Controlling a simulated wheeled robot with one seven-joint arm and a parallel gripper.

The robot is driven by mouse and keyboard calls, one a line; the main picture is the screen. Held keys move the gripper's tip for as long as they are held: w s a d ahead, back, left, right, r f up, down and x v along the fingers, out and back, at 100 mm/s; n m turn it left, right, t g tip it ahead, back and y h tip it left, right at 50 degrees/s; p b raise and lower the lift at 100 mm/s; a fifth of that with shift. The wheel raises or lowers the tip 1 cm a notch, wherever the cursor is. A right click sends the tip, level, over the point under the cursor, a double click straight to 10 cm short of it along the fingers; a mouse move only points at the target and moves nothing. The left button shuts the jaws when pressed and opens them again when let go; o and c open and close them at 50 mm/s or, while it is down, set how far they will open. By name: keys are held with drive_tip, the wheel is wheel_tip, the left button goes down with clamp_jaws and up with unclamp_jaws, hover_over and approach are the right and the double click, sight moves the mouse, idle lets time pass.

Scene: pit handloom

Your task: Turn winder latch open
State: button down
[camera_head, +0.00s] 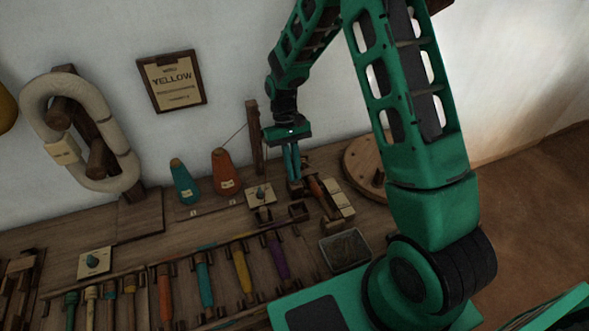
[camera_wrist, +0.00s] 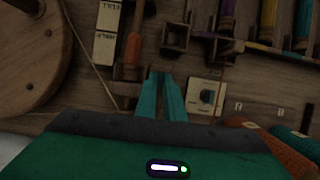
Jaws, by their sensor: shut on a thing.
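My gripper (camera_head: 293,178) points down at the wooden winder, its teal fingers close together. In the wrist view the fingertips of my gripper (camera_wrist: 163,77) meet beside the winder's dark wooden frame. They are shut on a small part there, which fits the winder latch; the fingers hide most of it, so its angle cannot be told. An orange bobbin (camera_head: 315,187) lies in the winder, just right of the fingers; it also shows in the wrist view (camera_wrist: 132,48), left of them.
A cream knob plate (camera_head: 261,195) is close left of my gripper. Orange (camera_head: 226,172) and teal (camera_head: 184,181) yarn cones stand farther left. A round wooden wheel (camera_head: 366,166) is at the right. A grey tray (camera_head: 345,250) and a rack of coloured bobbins (camera_head: 243,268) lie in front.

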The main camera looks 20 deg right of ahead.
drive_tip(key=c, duration=1.9)
unclamp_jaws()
drive_tip(key=shift+s+a, duration=0.1)
drive_tip(key=shift+s, duration=0.1)
drive_tip(key=shift+o, duration=0.2)
drive_tip(key=shift+w, duration=0.1)
drive_tip(key=shift+r, duration=0.1)
drive_tip(key=v, duration=1)
drive_tip(key=shift+w+r, duration=0.15)
drive_tip(key=shift+w, duration=0.15)
drive_tip(key=shift+r, duration=0.1)
